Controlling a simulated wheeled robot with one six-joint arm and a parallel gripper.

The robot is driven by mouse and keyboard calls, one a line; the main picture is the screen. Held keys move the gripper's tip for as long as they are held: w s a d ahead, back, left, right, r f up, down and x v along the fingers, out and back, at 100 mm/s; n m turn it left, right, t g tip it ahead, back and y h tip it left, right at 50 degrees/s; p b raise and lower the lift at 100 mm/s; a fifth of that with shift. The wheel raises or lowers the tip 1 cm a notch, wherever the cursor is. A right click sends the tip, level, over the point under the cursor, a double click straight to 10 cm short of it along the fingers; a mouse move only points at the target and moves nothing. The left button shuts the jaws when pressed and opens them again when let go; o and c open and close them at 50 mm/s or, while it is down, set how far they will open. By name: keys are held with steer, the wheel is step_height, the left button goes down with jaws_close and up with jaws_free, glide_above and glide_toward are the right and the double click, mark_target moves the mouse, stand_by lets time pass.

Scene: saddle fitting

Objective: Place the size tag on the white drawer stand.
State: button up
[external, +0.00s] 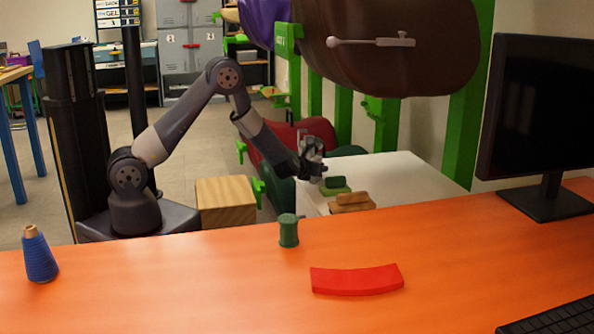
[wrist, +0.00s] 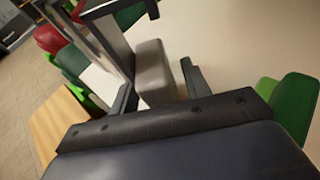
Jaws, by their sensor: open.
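The white drawer stand (external: 400,172) is behind the orange table; its pale top also fills the upper right of the wrist view (wrist: 225,40). My gripper (external: 312,172) is over the stand's left edge. A grey metal frame (wrist: 112,38) stands beside the block. I cannot tell whether the block is the size tag, or whether it touches a finger. No other thing is clearly the size tag.
A green block (external: 336,186) and a tan block (external: 352,203) lie at the stand's near left. A wooden box (external: 226,202) is left of it. Brown saddle (external: 400,45) hangs above. The orange table (external: 200,290) bears spools and a red curved piece (external: 356,280).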

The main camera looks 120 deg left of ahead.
steer(key=shift+r+p, duration=0.25)
steer(key=shift+p, duration=0.1)
steer(key=v, duration=1.2)
steer(key=shift+p, duration=0.35)
steer(key=shift+f, duration=0.1)
